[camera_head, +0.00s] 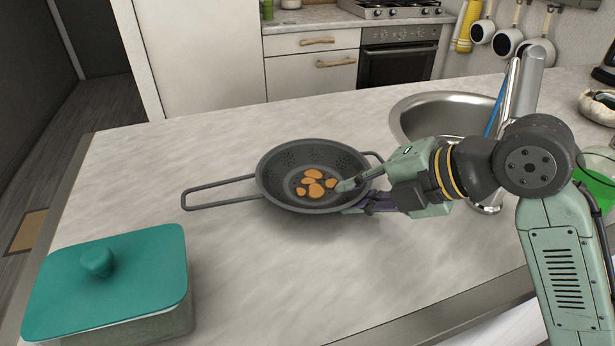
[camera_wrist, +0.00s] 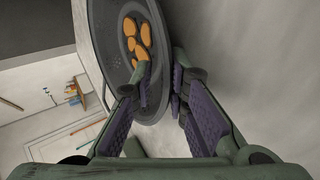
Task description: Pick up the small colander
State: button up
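The small colander (camera_head: 283,164) is a dark grey perforated bowl with a long loop handle (camera_head: 215,186) on its left and a short loop at its right. It sits on the pale counter with several orange pieces (camera_head: 315,190) inside. My gripper (camera_head: 352,196) reaches in from the right and straddles its near right rim. One finger is inside the bowl and the other is outside. In the wrist view, my gripper (camera_wrist: 164,85) shows a gap between its pads with the rim of the colander (camera_wrist: 105,50) between them. Firm contact on both sides is not visible.
A teal-lidded box (camera_head: 120,275) stands at the front left. A round metal sink (camera_head: 410,112) with a tap lies behind my arm. A green container (camera_head: 595,190) is at the right edge. The counter between box and colander is clear.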

grip_shut()
dwell(0.5)
notch_tip(320, 180, up, 10)
jog(key=shift+r+b, duration=0.1)
jog(key=shift+b, duration=0.45)
dwell(0.4)
